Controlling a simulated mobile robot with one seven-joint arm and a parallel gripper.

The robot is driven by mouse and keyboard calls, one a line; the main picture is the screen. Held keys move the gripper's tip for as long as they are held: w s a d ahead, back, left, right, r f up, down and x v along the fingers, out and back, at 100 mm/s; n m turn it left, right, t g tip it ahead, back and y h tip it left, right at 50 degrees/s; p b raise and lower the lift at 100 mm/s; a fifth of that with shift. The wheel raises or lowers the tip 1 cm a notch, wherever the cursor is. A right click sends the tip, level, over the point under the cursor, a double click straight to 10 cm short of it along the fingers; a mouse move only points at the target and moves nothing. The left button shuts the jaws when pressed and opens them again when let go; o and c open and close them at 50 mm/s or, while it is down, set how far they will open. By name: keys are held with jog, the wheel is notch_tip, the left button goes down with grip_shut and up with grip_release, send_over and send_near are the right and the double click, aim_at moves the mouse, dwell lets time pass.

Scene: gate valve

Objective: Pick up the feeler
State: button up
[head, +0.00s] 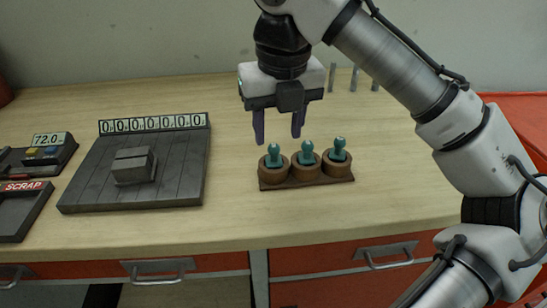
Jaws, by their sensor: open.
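My gripper (278,138) points down with its two dark fingers apart and nothing between them. It hangs above and a little behind the leftmost of three round wooden cups. Each cup holds a teal knobbed piece: left (273,156), middle (307,152) and right (338,149). Thin grey upright strips (354,78) stand at the back of the bench, right of the gripper and partly behind my arm. I cannot tell for certain which of these is the feeler.
The cups share a wooden base (310,184) on the pale bench (400,195). To the left are a dark slatted plate (185,165) with a grey block (133,165), a counter display (154,123), a small 72.0 device (48,140) and a SCRAP tray (22,215). Red drawers are below.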

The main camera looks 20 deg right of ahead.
aim_at(274, 145)
jog(key=shift+w+f, duration=0.3)
jog(key=shift+f, duration=0.6)
jog(key=shift+w+f, duration=0.25)
jog(key=shift+f, duration=0.65)
jog(key=shift+w+f, duration=0.3)
jog(key=shift+f, duration=0.6)
grip_shut()
